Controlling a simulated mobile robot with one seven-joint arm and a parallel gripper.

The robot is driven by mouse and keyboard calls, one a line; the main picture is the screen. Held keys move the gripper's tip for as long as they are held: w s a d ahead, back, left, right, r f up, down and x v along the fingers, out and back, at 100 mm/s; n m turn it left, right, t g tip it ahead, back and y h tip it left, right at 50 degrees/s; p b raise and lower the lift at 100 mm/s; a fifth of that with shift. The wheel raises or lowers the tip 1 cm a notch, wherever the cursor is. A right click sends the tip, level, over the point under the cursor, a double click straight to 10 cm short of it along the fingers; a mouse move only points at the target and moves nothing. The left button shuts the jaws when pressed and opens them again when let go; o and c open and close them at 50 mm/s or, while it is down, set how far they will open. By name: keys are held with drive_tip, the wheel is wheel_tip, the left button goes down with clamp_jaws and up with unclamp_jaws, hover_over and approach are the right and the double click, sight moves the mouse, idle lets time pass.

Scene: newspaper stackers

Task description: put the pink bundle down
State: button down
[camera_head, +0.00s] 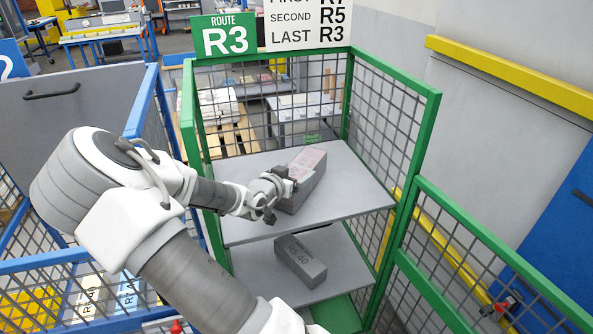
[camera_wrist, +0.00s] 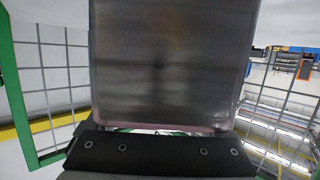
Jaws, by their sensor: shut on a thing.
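The pink bundle (camera_head: 308,160) is a grey-sided block with a pink printed top. It is over the upper shelf (camera_head: 355,195) of the green cage marked R3. My gripper (camera_head: 283,182) is shut on its near left end. I cannot tell whether its underside touches the shelf. In the wrist view the bundle (camera_wrist: 170,65) fills the middle as a grey face with a pinkish lower edge, and the fingertips are hidden.
A grey bundle marked R5 40 (camera_head: 301,262) lies on the lower shelf (camera_head: 345,270). Green mesh walls close the cage's back and right. The upper shelf is bare around the bundle. A blue cage (camera_head: 135,105) stands at left. A sign (camera_head: 305,22) reads LAST R3.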

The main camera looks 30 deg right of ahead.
unclamp_jaws()
drive_tip(key=shift+f, duration=0.1)
drive_tip(key=shift+a+r, duration=0.2)
drive_tip(key=shift+r, duration=0.05)
drive_tip(key=p+v, duration=0.2)
drive_tip(key=v, duration=0.9)
drive_tip(key=shift+s+a, duration=0.25)
drive_tip(key=shift+s, duration=0.05)
